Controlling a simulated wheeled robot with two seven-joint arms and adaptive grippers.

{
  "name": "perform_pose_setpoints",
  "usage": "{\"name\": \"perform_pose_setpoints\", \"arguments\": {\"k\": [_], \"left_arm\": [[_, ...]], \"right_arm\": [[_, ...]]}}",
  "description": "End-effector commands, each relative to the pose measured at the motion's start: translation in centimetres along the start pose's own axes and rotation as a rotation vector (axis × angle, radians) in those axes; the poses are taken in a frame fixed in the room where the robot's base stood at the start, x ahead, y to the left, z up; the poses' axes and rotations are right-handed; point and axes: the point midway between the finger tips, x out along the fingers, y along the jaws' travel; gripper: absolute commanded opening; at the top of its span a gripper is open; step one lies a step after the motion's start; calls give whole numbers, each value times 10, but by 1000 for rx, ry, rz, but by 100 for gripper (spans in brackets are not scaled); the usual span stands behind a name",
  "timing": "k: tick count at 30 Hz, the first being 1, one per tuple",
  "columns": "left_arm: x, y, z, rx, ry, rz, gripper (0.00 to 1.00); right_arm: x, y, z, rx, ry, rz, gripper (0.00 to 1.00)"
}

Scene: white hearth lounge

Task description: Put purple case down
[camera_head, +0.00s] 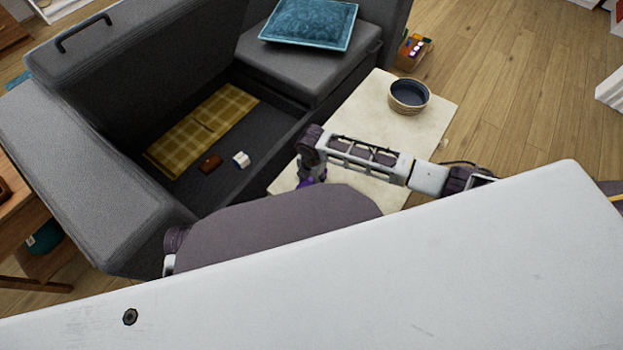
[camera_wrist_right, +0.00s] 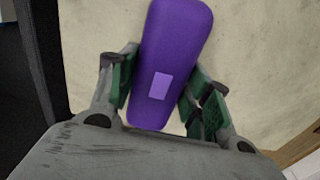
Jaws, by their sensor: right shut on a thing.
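The purple case (camera_wrist_right: 172,60) is a long rounded box with a lighter square patch. In the right wrist view my right gripper (camera_wrist_right: 160,95) has its green-padded fingers on both sides of the case and is shut on it. The case lies over a pale tabletop (camera_wrist_right: 255,50); I cannot tell whether it touches it. In the head view only a small bit of the case (camera_head: 306,183) shows below my right gripper (camera_head: 313,176), over the cream table (camera_head: 363,107). My left gripper is not seen.
A dark bowl (camera_head: 408,97) stands on the table's far end. The grey sofa (camera_head: 165,70) has an open storage space with a yellow checked cloth (camera_head: 205,125), a brown item (camera_head: 209,163) and a small white item (camera_head: 241,159). A blue cushion (camera_head: 309,24) lies on its seat.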

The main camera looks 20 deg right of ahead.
Motion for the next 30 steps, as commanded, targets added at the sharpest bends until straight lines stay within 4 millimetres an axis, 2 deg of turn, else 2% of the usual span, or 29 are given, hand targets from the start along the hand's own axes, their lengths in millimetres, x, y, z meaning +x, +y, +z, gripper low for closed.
{"name": "perform_pose_setpoints", "arguments": {"k": [13, 14, 18, 19, 30], "left_arm": [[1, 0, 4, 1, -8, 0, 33], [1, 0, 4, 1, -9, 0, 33], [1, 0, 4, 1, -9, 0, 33], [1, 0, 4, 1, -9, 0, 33], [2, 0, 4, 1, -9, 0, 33]], "right_arm": [[3, 0, 0, 0, -1, 1, 24], [3, 0, 0, 0, -1, 1, 50], [3, 0, 0, 0, -1, 1, 68], [3, 0, 0, 0, -1, 1, 70], [2, 0, 0, 0, -1, 1, 70]]}}
